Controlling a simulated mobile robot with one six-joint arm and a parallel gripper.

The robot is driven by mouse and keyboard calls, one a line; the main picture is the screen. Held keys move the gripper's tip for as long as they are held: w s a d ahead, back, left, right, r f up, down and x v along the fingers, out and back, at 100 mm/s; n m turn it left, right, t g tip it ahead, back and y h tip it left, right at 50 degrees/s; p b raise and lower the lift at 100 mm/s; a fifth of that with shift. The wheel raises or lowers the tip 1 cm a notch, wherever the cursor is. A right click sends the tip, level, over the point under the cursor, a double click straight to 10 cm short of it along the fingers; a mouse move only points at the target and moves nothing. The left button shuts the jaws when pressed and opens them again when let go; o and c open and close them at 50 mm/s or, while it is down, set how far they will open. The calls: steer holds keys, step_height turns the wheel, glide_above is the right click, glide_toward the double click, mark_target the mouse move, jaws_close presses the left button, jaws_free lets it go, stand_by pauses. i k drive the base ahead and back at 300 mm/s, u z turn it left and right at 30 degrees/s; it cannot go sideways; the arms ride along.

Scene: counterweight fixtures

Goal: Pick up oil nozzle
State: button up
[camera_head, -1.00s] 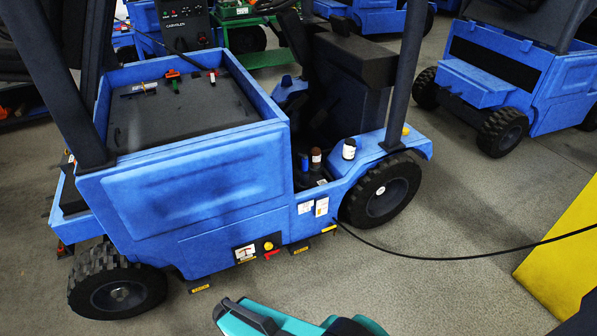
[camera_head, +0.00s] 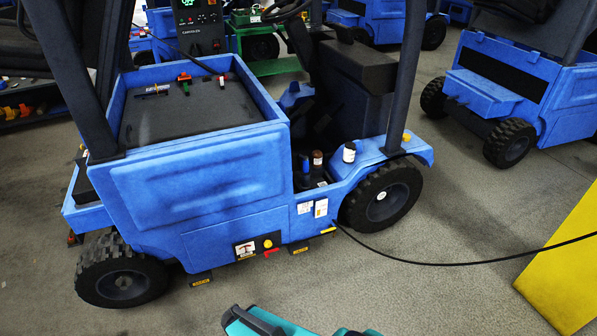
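A blue forklift-like truck (camera_head: 215,185) stands in the middle of the view. Nothing in view can be made out for certain as the oil nozzle. On the truck's black top panel (camera_head: 190,115) lie a small green-and-red item (camera_head: 184,83), a thin dark item (camera_head: 152,91) and a small white-and-red item (camera_head: 221,81). My gripper is not in view.
A black cable (camera_head: 460,263) runs from the truck across the floor to the right. A yellow block (camera_head: 565,270) stands at the lower right. Another blue truck (camera_head: 490,95) is at the upper right. The grey floor (camera_head: 440,210) between is otherwise clear.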

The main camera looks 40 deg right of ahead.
mark_target(305, 170)
steer(key=z, duration=0.15)
steer(key=i, duration=0.9)
steer(key=u, duration=0.1)
